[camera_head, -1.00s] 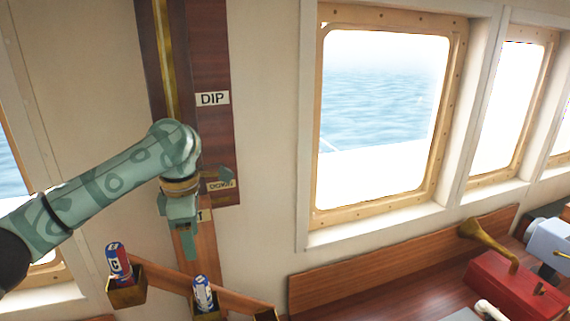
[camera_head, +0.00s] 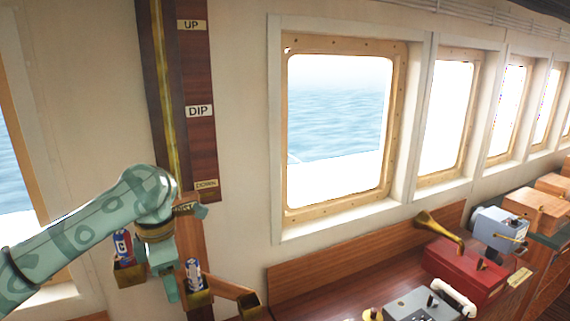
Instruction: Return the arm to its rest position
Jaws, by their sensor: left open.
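My left arm comes in from the left, patterned in green. My left gripper (camera_head: 170,272) points down in front of the wooden wall rack, open, with nothing seen between its fingers. A can-like cylinder marked C (camera_head: 123,247) stands in a brass holder just left of the gripper. I cannot tell whether the gripper touches either. My right gripper is not in view.
A wooden board with UP, DIP (camera_head: 199,111) and DOWN labels runs up the wall above the gripper. An empty brass holder (camera_head: 249,305) is at the rack's right end. A console with a red box (camera_head: 466,270) and a grey telephone unit (camera_head: 422,306) stands right. Windows line the wall.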

